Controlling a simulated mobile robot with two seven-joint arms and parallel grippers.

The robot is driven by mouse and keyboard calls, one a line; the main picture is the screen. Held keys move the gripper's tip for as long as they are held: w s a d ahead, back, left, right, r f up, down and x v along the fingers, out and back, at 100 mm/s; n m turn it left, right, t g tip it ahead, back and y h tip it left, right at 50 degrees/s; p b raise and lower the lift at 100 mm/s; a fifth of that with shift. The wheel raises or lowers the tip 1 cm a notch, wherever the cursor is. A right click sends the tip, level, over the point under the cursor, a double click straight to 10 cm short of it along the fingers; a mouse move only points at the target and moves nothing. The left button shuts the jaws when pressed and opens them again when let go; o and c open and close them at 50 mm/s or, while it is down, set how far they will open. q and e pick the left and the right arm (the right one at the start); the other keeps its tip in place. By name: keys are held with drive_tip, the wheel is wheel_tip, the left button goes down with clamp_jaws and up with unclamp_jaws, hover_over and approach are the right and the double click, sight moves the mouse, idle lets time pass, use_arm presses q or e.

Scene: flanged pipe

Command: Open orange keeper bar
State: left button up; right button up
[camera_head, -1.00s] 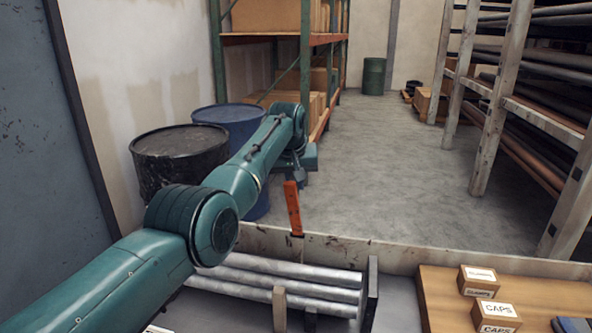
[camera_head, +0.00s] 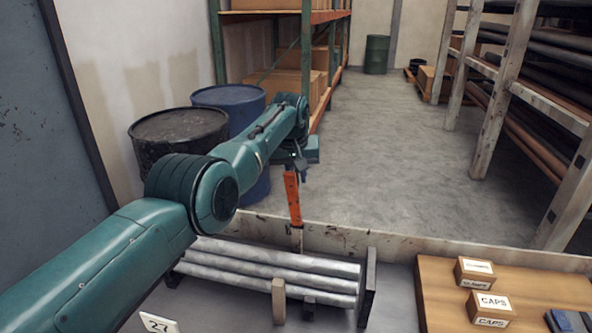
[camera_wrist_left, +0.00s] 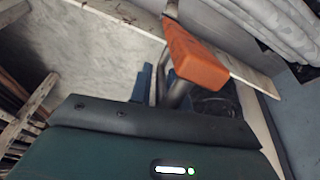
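The orange keeper bar (camera_head: 293,197) stands nearly upright at the far edge of the bench, behind the grey pipes (camera_head: 270,272). Its metal lower end is near the rim. My left gripper (camera_head: 300,172) is at the bar's top end, pointing down, close beside it. In the left wrist view the orange bar (camera_wrist_left: 193,58) slants past the fingers (camera_wrist_left: 158,88) and partly covers them. I cannot tell whether the fingers touch the bar or how far apart they are. My right gripper is not in view.
A wooden board (camera_head: 440,290) at right carries boxes, one labelled CAPS (camera_head: 491,306). A black drum (camera_head: 180,140) and a blue drum (camera_head: 230,103) stand behind my left arm. The floor beyond the bench is open.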

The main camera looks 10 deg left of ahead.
use_arm(q)
drive_tip(key=shift+o, duration=1.3)
drive_tip(key=shift+w+r, duration=0.1)
drive_tip(key=shift+r, duration=0.25)
drive_tip(key=shift+r+b, duration=0.35)
drive_tip(key=shift+r, duration=0.05)
drive_tip(key=v, duration=0.4)
drive_tip(key=b+v, duration=0.1)
drive_tip(key=v, duration=0.3)
drive_tip(key=b+v, duration=0.1)
drive_tip(key=v, duration=0.3)
drive_tip(key=shift+s, duration=0.3)
